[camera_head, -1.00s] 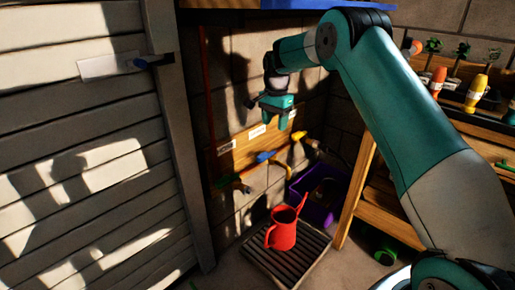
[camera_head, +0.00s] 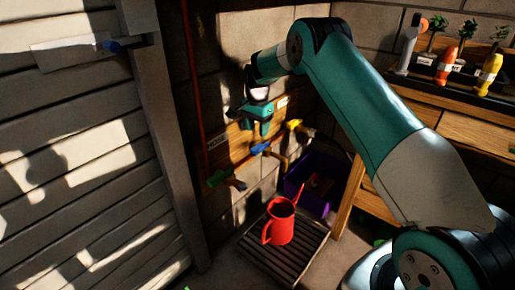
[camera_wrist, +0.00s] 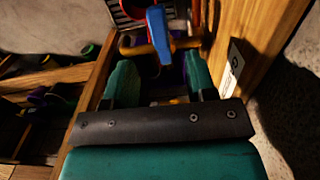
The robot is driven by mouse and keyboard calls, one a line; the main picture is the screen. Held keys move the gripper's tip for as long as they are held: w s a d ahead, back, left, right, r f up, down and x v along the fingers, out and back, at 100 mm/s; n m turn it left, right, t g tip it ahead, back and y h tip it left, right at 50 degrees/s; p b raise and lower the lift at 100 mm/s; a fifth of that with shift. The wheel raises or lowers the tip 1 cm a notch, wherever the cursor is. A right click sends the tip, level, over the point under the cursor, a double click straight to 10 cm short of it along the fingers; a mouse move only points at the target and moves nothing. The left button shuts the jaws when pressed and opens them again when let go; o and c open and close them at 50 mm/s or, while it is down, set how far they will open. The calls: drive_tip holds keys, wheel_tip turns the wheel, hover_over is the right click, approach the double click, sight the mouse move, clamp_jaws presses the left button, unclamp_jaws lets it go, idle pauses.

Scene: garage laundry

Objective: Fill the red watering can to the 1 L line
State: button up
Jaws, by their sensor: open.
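The red watering can (camera_head: 279,229) stands upright on a slatted grate (camera_head: 262,258) below a row of wall taps. Its inside and water level cannot be made out. The taps have a green handle (camera_head: 217,179), a blue handle (camera_head: 260,148) and a yellow handle (camera_head: 293,125). My gripper (camera_head: 255,127) is open and empty, just above the blue handle in the head view. In the wrist view the blue handle (camera_wrist: 158,35) lies beyond the two teal fingers (camera_wrist: 161,80), roughly between them and apart from them.
A purple crate (camera_head: 318,180) stands behind the grate, beside the wooden bench (camera_head: 350,205). Bottles (camera_head: 488,75) and small plants stand on the bench at right. A red pipe (camera_head: 193,80) runs down the wall. A slatted panel (camera_head: 70,150) fills the left side.

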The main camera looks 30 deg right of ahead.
sight(257, 146)
wheel_tip(257, 146, down, 7)
drive_tip(key=shift+f+b, duration=0.15)
drive_tip(key=shift+b, duration=0.5)
clamp_jaws()
